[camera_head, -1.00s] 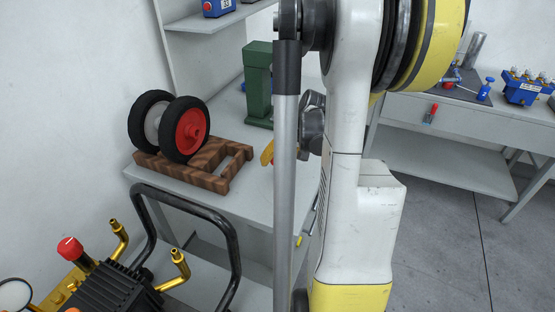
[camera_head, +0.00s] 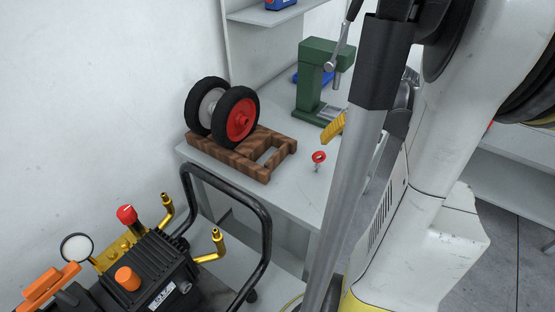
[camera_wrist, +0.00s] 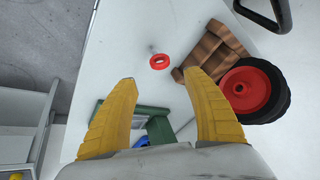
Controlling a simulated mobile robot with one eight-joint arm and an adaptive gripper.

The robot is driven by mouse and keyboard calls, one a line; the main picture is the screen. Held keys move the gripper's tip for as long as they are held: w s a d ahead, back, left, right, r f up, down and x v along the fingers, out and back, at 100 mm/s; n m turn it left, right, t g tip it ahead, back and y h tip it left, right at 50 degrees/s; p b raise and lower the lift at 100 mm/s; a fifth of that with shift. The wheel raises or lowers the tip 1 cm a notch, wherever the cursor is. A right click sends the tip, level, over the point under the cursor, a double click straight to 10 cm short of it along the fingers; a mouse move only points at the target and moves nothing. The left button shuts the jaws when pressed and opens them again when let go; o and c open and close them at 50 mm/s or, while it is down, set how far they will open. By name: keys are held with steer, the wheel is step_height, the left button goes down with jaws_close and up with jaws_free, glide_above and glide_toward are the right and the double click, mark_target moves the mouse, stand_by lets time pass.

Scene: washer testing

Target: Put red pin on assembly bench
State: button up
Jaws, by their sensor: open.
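The red pin (camera_head: 319,157), a red ring head with a thin metal shank, is at the assembly bench (camera_head: 302,197), near its front part, to the right of the wooden stand. In the wrist view the pin (camera_wrist: 159,62) shows just beyond and between my fingertips, apart from both. I cannot tell exactly how its shank meets the bench top. My gripper (camera_wrist: 161,78) is open with nothing between its yellow fingers. In the head view a yellow finger of my gripper (camera_head: 333,127) shows behind the pin; my arm hides the rest.
A wooden stand (camera_head: 247,162) with two black-tyred wheels (camera_head: 238,117) stands left of the pin. A green press (camera_head: 312,80) stands further back on the bench. A compressor (camera_head: 150,265) with a black handle is at front left. Bare bench top surrounds the pin.

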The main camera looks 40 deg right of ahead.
steer(key=w+a+r+n, duration=0.1)
steer(key=w+a+r, duration=0.1)
steer(key=a, duration=0.6)
steer(key=w+a+r+n, duration=0.1)
steer(key=w+a+r, duration=0.15)
steer(key=a, duration=0.45)
steer(key=s+a+n+t, duration=0.1)
steer(key=s+a+n, duration=0.1)
steer(key=a, duration=0.8)
steer(key=s+a+r+n, duration=0.1)
steer(key=s+a+n, duration=0.1)
steer(key=a, duration=0.8)
steer(key=shift+a+r+t, duration=0.2)
steer(key=shift+a+t, duration=0.05)
steer(key=shift+t, duration=0.15)
